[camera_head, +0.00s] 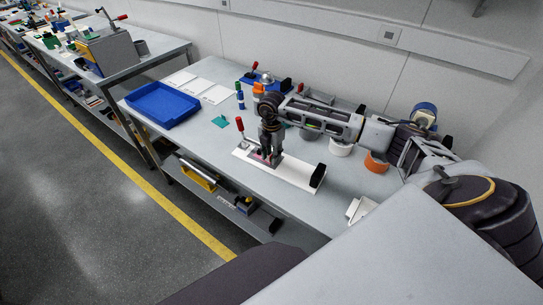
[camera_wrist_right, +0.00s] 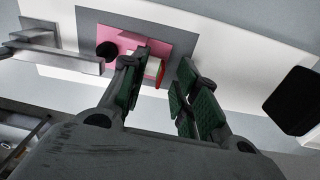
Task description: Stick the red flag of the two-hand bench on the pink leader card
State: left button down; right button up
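My right gripper (camera_head: 266,155) points down over the white board (camera_head: 300,174) on the bench. In the right wrist view its two green-padded fingers (camera_wrist_right: 163,65) stand apart. The pink leader card (camera_wrist_right: 122,40) lies on a grey patch of the board, beneath and beyond the fingertips; a little of it shows in the head view (camera_head: 259,155). My left gripper is not in view.
A red-handled clamp (camera_head: 240,127) stands at the board's left end, and a black block (camera_head: 318,175) at its right end. A blue tray (camera_head: 162,106) is on the left of the bench. White and orange rolls (camera_head: 376,162) lie behind, right.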

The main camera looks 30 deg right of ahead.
notch_tip(320, 180, up, 11)
dwell(0.6)
dwell(1.2)
